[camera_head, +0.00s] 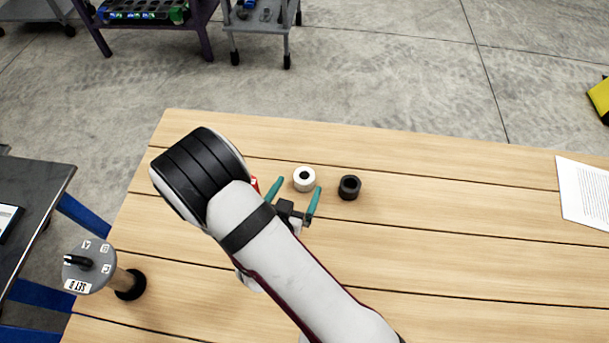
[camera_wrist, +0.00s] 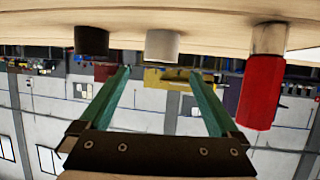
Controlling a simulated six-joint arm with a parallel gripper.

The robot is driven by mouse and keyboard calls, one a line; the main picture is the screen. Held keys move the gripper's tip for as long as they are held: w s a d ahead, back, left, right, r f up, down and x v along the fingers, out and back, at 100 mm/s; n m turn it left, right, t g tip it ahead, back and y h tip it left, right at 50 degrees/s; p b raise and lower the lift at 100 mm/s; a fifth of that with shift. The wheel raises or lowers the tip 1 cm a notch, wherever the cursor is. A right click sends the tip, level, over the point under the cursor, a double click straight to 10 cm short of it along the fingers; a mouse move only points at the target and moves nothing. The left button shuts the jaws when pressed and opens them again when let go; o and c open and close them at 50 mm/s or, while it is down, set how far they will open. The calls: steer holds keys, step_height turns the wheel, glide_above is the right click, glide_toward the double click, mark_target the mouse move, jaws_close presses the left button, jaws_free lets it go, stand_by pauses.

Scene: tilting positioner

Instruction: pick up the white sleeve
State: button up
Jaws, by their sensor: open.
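The white sleeve (camera_head: 304,186) is a short upright ring with a dark hole, standing on the wooden table. My gripper (camera_head: 298,185) is open, with two teal fingers pointing toward the sleeve, which shows at and just past the fingertips. In the wrist view, where the table is at the top, the sleeve (camera_wrist: 162,46) lies ahead, lined up with the gap between the fingertips (camera_wrist: 160,70). Nothing is held. I cannot tell whether the tips are level with the sleeve or above it.
A black sleeve (camera_head: 350,188) stands close to the right of the white one. A red item (camera_head: 254,183) is mostly hidden behind my arm; it shows red and metallic in the wrist view (camera_wrist: 262,92). A grey-topped post (camera_head: 89,268) stands left. Paper (camera_head: 584,192) lies far right.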

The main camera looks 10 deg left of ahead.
mark_target(306, 172)
steer(key=x, duration=0.5)
steer(key=shift+f, duration=0.35)
steer(key=shift+a, duration=0.1)
jaws_close()
